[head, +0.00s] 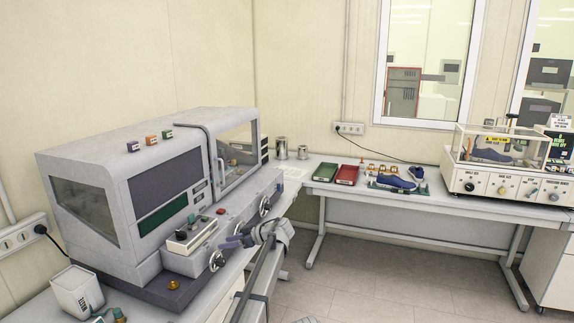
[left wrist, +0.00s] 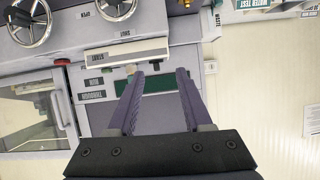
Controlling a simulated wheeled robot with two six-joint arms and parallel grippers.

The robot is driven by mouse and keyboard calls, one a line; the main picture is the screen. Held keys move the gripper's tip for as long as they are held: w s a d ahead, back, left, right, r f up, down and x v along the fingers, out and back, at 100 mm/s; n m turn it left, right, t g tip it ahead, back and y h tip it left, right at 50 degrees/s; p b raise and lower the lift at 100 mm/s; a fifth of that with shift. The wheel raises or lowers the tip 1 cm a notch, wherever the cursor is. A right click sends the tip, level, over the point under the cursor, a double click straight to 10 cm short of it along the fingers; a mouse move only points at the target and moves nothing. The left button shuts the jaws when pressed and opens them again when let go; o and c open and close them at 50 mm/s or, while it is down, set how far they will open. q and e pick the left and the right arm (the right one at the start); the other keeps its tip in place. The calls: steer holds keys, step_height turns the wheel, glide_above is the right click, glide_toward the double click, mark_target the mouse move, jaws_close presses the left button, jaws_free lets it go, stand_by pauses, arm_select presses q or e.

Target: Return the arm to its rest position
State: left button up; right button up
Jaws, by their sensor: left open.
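My left gripper (head: 234,240) has dark purple fingers and hovers at the front of the large grey testing machine (head: 110,170), close to its control panel. In the left wrist view the fingers of my left gripper (left wrist: 158,78) are spread apart, with nothing between them. That view is turned over, and the machine's START panel (left wrist: 122,53) shows just beyond the fingertips. I cannot tell whether the fingertips touch the machine. My left arm runs up from the bottom of the head view. My right gripper is not in view.
Handwheels (head: 217,260) stick out from the machine's front. A white container (head: 76,290) stands at the lower left. Along the back bench are a green tray (head: 322,171), a red tray (head: 347,175), a blue shoe (head: 396,182) and a clear-topped tester (head: 500,170). The floor is clear.

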arm_select(q)
steer(key=s+a+f+m+g+h, duration=0.1)
steer(key=s+a+f+m+h, duration=0.2)
steer(key=s, duration=0.7)
steer(key=s+f+m+g+h, duration=0.1)
steer(key=s+f+m+h, duration=0.15)
steer(key=s+f, duration=0.55)
steer(key=s+d+f+m+g+h, duration=0.1)
steer(key=s+d+m+h, duration=0.25)
steer(key=s, duration=0.75)
steer(key=s+d+f+m+h, duration=0.1)
steer(key=s+d+m+h, duration=0.3)
steer(key=s, duration=0.6)
steer(key=s+d+f+m+g+y+b, duration=0.1)
steer(key=s+d+f+m+y+b, duration=0.1)
steer(key=s+d+f+m+b, duration=0.2)
steer(key=s+d+f+b, duration=0.1)
steer(key=d+f+b, duration=0.2)
steer(key=d, duration=0.2)
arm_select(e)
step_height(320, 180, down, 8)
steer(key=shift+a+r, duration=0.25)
arm_select(q)
steer(key=shift+d, duration=0.15)
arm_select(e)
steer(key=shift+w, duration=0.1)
